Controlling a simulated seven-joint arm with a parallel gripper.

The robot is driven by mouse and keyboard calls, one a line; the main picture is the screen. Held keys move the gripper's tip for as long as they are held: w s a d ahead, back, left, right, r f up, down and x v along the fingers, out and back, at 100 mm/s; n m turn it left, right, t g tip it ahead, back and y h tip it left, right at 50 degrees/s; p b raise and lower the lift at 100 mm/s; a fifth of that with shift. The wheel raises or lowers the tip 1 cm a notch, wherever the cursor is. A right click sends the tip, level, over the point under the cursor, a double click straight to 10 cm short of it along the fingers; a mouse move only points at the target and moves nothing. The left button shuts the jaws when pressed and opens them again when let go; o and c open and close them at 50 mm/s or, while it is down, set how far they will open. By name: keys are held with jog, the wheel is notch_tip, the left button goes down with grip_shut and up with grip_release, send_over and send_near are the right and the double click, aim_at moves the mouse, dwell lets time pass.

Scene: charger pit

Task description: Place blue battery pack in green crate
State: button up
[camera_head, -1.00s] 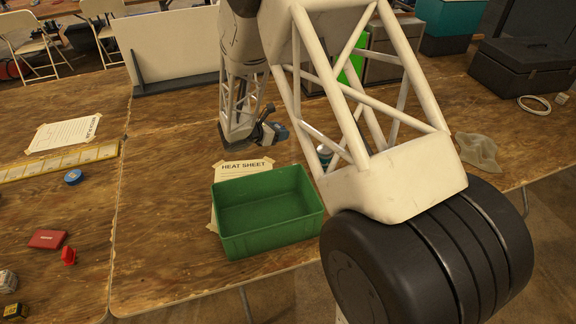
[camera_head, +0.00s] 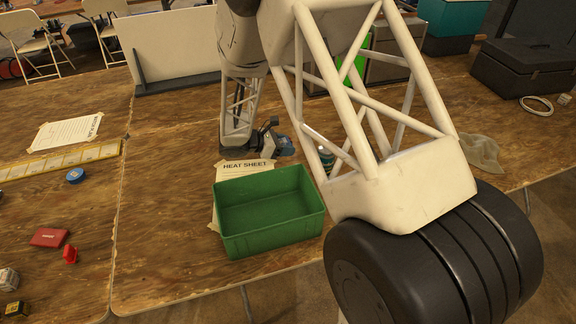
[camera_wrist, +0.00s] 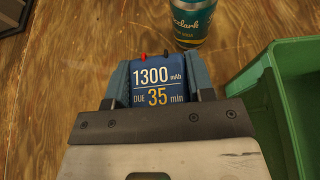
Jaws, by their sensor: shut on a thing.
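The blue battery pack (camera_wrist: 157,84) is between the fingers of my gripper (camera_wrist: 158,82) in the wrist view, with its "1300 mAh" label facing the camera. My gripper is shut on it. In the head view my gripper (camera_head: 277,146) is just behind the far edge of the green crate, near its right half, and the pack is hard to make out there. The green crate (camera_head: 272,239) stands upright on the table and looks empty. Its rim and wall show at the right of the wrist view (camera_wrist: 252,78), beside the pack and apart from it.
A can (camera_wrist: 194,22) stands close beyond the pack; it also shows behind my arm in the head view (camera_head: 326,158). A "HEAT SHEET" paper (camera_head: 246,167) lies partly under the crate. A red box (camera_head: 49,237) and a blue disc (camera_head: 75,175) lie left.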

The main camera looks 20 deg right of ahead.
jog(key=shift+f, duration=2.9)
jog(key=shift+f, duration=1.9)
jog(key=shift+f, duration=0.1)
jog(key=o, duration=1.1)
jog(key=shift+c, duration=0.2)
jog(key=shift+v, duration=6.05)
